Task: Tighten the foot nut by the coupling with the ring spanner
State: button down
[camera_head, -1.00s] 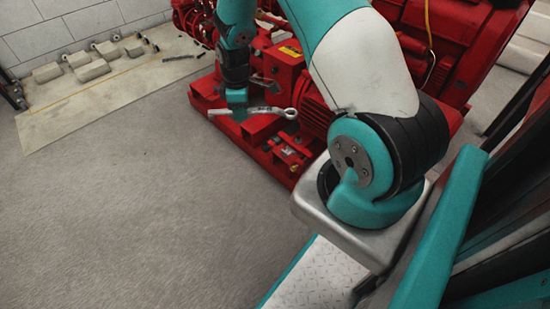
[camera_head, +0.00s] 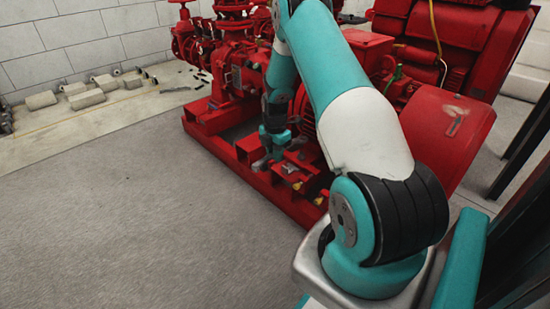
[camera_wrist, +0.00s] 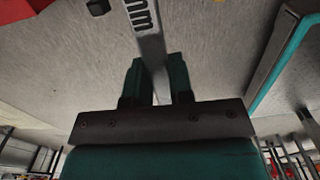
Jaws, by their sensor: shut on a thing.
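My gripper (camera_head: 272,150) is low over the near edge of the red pumpset base, next to the small parts there. The wrist view shows its two teal fingers (camera_wrist: 158,82) shut on the grey steel shank of the ring spanner (camera_wrist: 146,36). The shank carries dark markings and runs out of the top of that view, so its far end is out of sight. In the head view the spanner is mostly hidden or too small to trace. I cannot pick out the foot nut, or tell whether the spanner's ring is around it.
The red pumpset base (camera_head: 222,158) runs along the floor, with a red motor and pump above it. Small yellow-topped parts (camera_head: 298,185) sit on its near side. Grey blocks (camera_head: 88,99) lie on a pale slab at the back left. The grey floor (camera_head: 120,220) at left is clear.

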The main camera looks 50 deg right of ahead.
jog(key=shift+d+r+p, duration=0.1)
jog(key=shift+r+p, duration=0.05)
jog(key=shift+p, duration=0.2)
jog(key=shift+f+b, duration=1.15)
jog(key=shift+f, duration=1.45)
jog(key=shift+f+b, duration=0.7)
jog(key=shift+f, duration=0.6)
jog(key=shift+w, duration=0.1)
